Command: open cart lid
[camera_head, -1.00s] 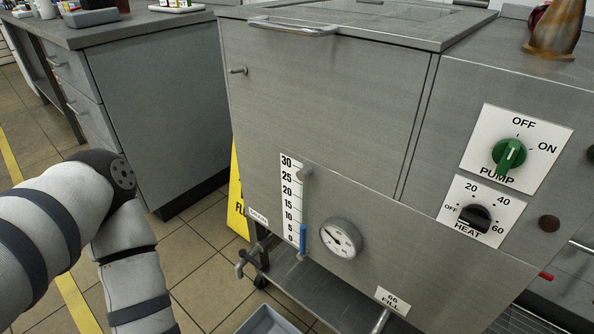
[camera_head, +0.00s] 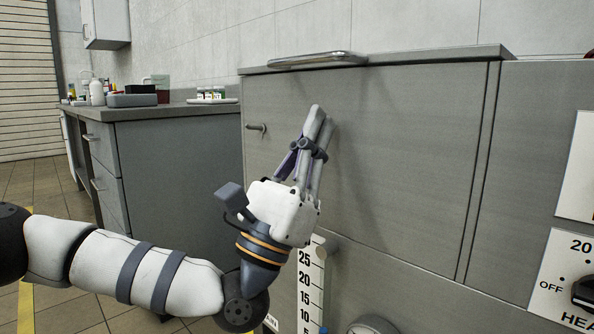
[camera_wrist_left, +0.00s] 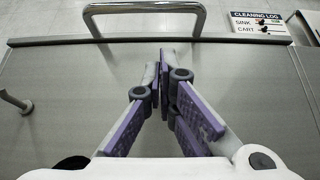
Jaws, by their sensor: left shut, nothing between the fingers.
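The grey metal cart has a flat lid (camera_head: 430,57), seen nearly edge-on in the head view. The lid looks closed. A bar handle (camera_head: 318,60) is fixed at its front edge; it also shows at the top of the left wrist view (camera_wrist_left: 145,8). My left gripper (camera_head: 319,112) points up in front of the cart's front panel, below the handle and apart from it. Its fingers are shut together and empty, and the wrist view shows the fingertips (camera_wrist_left: 165,60) meeting. My right gripper is not in view.
A small peg (camera_head: 257,127) sticks out of the front panel to the left of the gripper. A level scale (camera_head: 311,285) and a heat knob (camera_head: 584,292) are on the cart's front. A bench (camera_head: 180,150) with bottles and trays stands at left.

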